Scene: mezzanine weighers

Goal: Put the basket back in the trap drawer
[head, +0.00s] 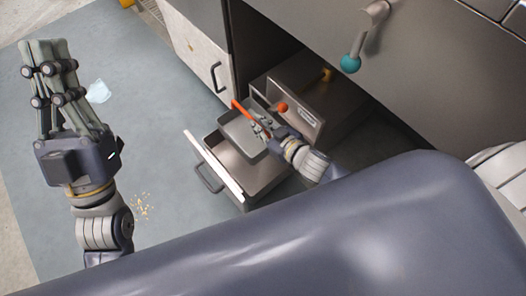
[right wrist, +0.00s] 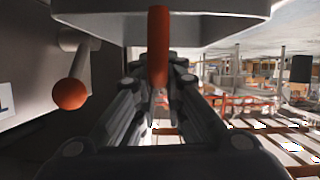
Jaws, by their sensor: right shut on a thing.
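The basket (head: 240,134) is a grey metal tray with an orange-red handle (head: 247,115). It is at the far part of the open trap drawer (head: 229,170), over its opening; whether it touches the drawer floor I cannot tell. My right gripper (head: 262,131) is shut on the basket's handle. In the right wrist view the orange handle (right wrist: 158,45) is between the fingers, with a grey rim above it. My left gripper (head: 48,62) is raised at the left, away from the drawer, with nothing seen in it; its finger gap is unclear.
A steel box with an orange knob (head: 281,107) stands beside the drawer; the knob also shows in the right wrist view (right wrist: 70,93). A teal-knobbed lever (head: 350,63) is above. Crumbs (head: 141,206) and a pale scrap (head: 98,91) lie on the mostly clear floor.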

